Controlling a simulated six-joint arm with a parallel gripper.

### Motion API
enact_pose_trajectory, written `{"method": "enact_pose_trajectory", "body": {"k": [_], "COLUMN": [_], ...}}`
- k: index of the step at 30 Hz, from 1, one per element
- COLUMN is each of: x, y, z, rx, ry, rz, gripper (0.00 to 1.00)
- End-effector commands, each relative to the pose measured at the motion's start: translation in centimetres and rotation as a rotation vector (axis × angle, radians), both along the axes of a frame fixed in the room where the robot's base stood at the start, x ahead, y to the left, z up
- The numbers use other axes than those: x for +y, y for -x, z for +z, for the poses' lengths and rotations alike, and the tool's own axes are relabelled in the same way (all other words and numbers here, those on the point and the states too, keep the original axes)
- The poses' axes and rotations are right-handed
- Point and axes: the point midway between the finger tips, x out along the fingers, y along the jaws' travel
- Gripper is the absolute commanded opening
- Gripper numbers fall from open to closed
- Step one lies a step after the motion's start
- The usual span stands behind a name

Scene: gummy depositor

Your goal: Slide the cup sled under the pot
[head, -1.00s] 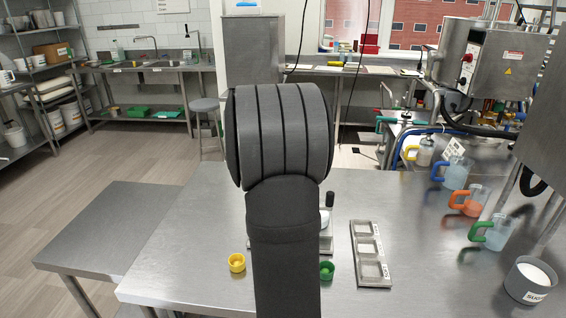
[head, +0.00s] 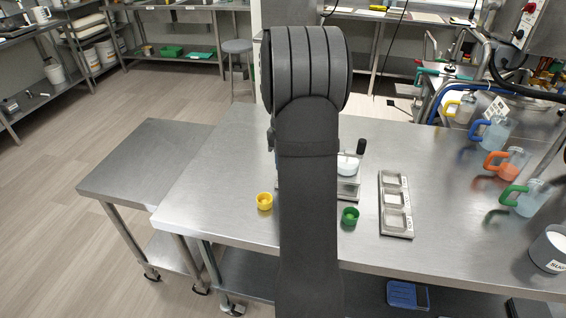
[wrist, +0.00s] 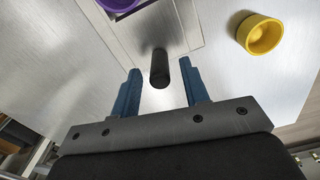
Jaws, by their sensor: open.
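My gripper (wrist: 160,68) has two blue fingers spread apart, with a dark upright peg (wrist: 159,75) between them; I cannot tell whether they touch it. The peg stands by a flat metal plate (wrist: 150,22), seemingly the cup sled. A purple cup (wrist: 120,4) is cut off at the top of the wrist view, over that plate. In the head view my arm hides the gripper and most of the sled. The white pot (head: 347,166), with a black handle (head: 361,147), shows just right of my arm. A metal edge (head: 348,189) shows below it.
A yellow cup (head: 264,201) stands left of my arm and a green cup (head: 349,216) right of it. A three-compartment tray (head: 396,212) lies further right. Several handled jugs (head: 492,132) and a sugar container (head: 550,248) line the right side. The table's left part is bare.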

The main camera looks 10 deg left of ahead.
Motion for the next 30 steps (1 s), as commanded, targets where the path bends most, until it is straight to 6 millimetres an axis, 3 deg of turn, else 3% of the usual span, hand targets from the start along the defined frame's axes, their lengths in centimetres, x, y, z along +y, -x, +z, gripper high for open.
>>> {"method": "enact_pose_trajectory", "body": {"k": [6,15,22,30], "x": [0.0,0.0,0.0,-1.1], "y": [0.0,0.0,0.0,0.0], "z": [-2.0,-2.2,-2.1,-2.1], "rx": [0.001,0.0,0.0,0.0], "ry": [0.001,0.0,0.0,0.0], "rz": [0.0,0.0,0.0,-0.003], "gripper": [0.42,0.42,0.0,0.0]}}
